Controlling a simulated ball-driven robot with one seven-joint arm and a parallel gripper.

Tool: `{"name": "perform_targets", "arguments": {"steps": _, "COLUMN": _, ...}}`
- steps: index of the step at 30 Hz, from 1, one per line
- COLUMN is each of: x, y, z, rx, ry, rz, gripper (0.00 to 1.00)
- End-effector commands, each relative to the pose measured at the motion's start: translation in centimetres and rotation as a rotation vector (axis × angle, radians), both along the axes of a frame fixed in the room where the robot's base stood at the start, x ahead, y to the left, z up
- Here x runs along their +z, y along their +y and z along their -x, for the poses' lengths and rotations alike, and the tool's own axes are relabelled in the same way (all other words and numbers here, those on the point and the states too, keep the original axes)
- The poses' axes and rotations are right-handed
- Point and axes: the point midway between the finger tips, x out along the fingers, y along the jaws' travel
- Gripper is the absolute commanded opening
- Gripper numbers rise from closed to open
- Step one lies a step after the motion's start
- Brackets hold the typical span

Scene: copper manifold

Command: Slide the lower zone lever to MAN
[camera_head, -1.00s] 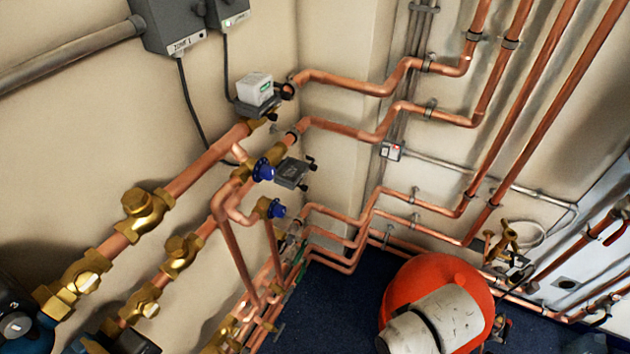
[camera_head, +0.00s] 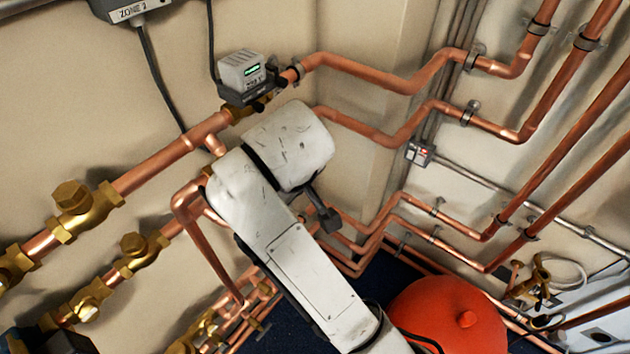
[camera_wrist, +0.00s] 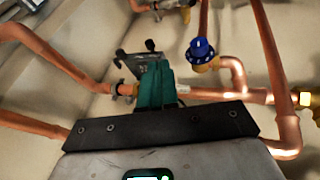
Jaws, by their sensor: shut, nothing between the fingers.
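The lower zone valve's actuator is a dark grey box (camera_wrist: 133,68) on a copper pipe in the wrist view, with small black projections on its upper side. Its near side is partly hidden by my gripper (camera_wrist: 155,82), whose teal fingers are shut and empty. The fingertips overlap the box's right part in the picture; I cannot tell if they touch. The slide lever and its MAN mark cannot be made out. In the head view, my white arm covers the lower actuator and my fingers.
A blue-capped valve (camera_wrist: 201,50) stands close right of my fingers in the wrist view. Copper pipes (camera_wrist: 270,75) run around it. Brass valves (camera_head: 85,208) line the pipes at left.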

Motion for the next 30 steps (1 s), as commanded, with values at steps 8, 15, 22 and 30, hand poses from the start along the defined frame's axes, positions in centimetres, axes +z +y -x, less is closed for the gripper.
{"name": "perform_targets", "arguments": {"steps": 8, "x": 1.2, "y": 1.3, "z": -0.4, "rx": 0.027, "ry": -0.022, "rz": 0.019, "gripper": 0.00}}
{"name": "perform_targets", "arguments": {"steps": 15, "x": 1.2, "y": 1.2, "z": -0.5, "rx": 0.027, "ry": -0.020, "rz": 0.019, "gripper": 0.00}}
{"name": "perform_targets", "arguments": {"steps": 22, "x": -0.5, "y": 1.2, "z": -1.3, "rx": 0.025, "ry": -0.017, "rz": 0.020, "gripper": 0.00}}
{"name": "perform_targets", "arguments": {"steps": 30, "x": -4.7, "y": 1.4, "z": -3.4, "rx": 0.026, "ry": -0.018, "rz": 0.021, "gripper": 0.00}}
